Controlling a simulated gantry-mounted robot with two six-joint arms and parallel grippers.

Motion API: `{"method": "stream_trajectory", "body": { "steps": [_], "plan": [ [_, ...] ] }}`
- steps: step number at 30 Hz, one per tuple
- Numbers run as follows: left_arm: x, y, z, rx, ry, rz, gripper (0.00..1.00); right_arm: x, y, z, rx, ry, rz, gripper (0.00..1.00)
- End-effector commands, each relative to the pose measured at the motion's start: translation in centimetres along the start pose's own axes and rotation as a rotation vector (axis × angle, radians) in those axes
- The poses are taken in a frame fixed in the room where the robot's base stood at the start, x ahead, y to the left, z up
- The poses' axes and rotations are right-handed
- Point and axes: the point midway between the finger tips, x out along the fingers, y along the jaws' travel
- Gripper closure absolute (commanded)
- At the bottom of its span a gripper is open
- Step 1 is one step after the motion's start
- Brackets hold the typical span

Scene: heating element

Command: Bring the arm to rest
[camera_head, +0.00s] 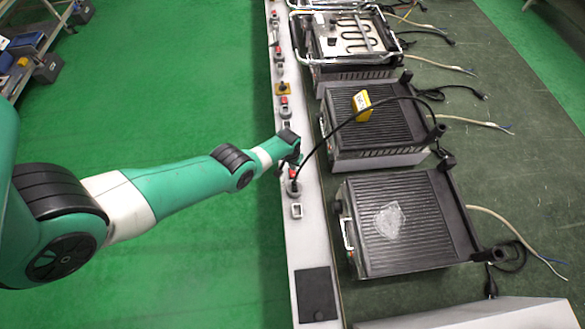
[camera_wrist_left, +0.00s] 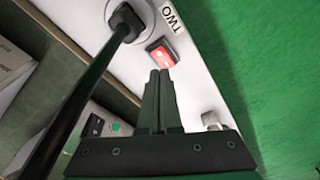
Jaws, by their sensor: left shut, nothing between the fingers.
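My left arm (camera_head: 180,190), green and white, reaches in from the left over the white socket strip (camera_head: 312,235). My left gripper (camera_wrist_left: 159,76) is shut and empty in the left wrist view. Its fingertips are close to a red switch (camera_wrist_left: 162,53) beside the label "TWO" (camera_wrist_left: 174,18); I cannot tell whether they touch it. In the head view the gripper is small and partly hidden by the wrist. A black plug (camera_wrist_left: 124,20) sits in the round socket next to the switch. My right gripper is not in view.
Ribbed black heating units stand along the dark green bench (camera_head: 510,190): a near one (camera_head: 400,225), a middle one (camera_head: 375,120) with a yellow tag (camera_head: 361,105), and a far one (camera_head: 345,37) with an exposed element. A black cable (camera_head: 345,120) arches over the middle unit. Green floor lies left.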

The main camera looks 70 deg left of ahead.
Motion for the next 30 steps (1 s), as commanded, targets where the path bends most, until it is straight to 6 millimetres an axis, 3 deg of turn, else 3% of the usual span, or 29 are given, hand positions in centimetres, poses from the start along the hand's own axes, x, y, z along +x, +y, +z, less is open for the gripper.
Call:
{"method": "stream_trajectory", "body": {
  "steps": [1, 6, 24, 26, 29, 30],
  "plan": [
    [-1.0, 0.0, -0.1, 0.0, 0.0, 0.0, 1.0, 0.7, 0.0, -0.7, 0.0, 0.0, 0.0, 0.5],
    [-2.2, 0.0, -0.3, 0.0, 0.0, 0.0, 1.0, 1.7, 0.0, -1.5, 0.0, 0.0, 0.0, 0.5],
    [-2.1, 0.1, -0.4, 0.001, 0.003, 0.001, 1.0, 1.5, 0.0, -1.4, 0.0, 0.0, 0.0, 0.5],
    [-2.5, 0.4, -1.1, 0.007, 0.02, 0.006, 1.0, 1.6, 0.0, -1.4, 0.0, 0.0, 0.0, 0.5],
    [-4.2, 2.1, -4.0, 0.032, 0.1, 0.03, 1.0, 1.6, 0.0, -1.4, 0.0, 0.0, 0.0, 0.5],
    [-5.5, 3.3, -5.8, 0.049, 0.152, 0.047, 1.0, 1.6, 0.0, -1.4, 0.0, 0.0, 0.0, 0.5]
  ]
}}
